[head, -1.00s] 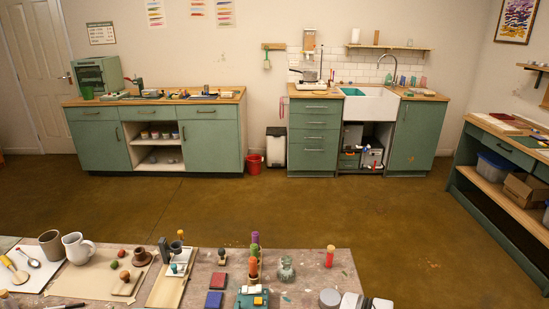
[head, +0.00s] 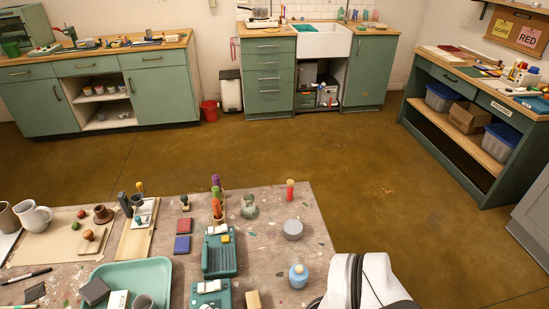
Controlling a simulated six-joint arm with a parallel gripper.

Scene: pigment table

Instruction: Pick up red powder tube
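A red tube with a tan, cork-like top (head: 290,190) stands upright by itself near the far right edge of the paint-spotted table (head: 325,250). Several other tubes with purple, green and orange parts (head: 217,196) stand close together to its left, behind a green device. A white and black part of my own arm shows at the bottom edge, right of centre. My gripper's fingertips are not in view, so I cannot see whether it is open or shut.
Near the red tube are a glass jar (head: 249,207), a grey round lid or tin (head: 293,229) and a blue-capped bottle (head: 299,275). The green device (head: 219,258) and a teal tray (head: 160,274) lie left. Floor is open beyond the table.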

